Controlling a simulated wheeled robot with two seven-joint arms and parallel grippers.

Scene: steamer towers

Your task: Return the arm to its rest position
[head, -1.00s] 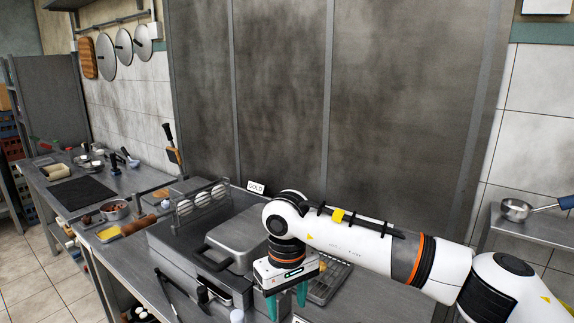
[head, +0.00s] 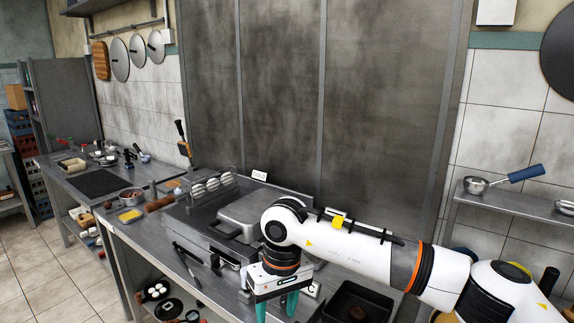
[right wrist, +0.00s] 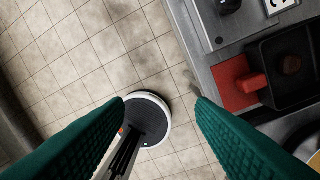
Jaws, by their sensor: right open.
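My right arm reaches in from the right in the head view, and its gripper (head: 277,306) hangs down with green fingers near the front edge of the steel counter (head: 190,262). In the right wrist view the two green fingers of this gripper (right wrist: 160,110) are spread wide apart with nothing between them. Below them are floor tiles and my round base. The left gripper does not show in any view.
A lidded steel appliance (head: 240,212) with a "COLD" sign stands on the counter behind the arm. A dark square pan (head: 358,303) lies to the right of the gripper; it also shows in the right wrist view (right wrist: 293,68) beside a red pad (right wrist: 236,82). Tongs (head: 186,264) lie left.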

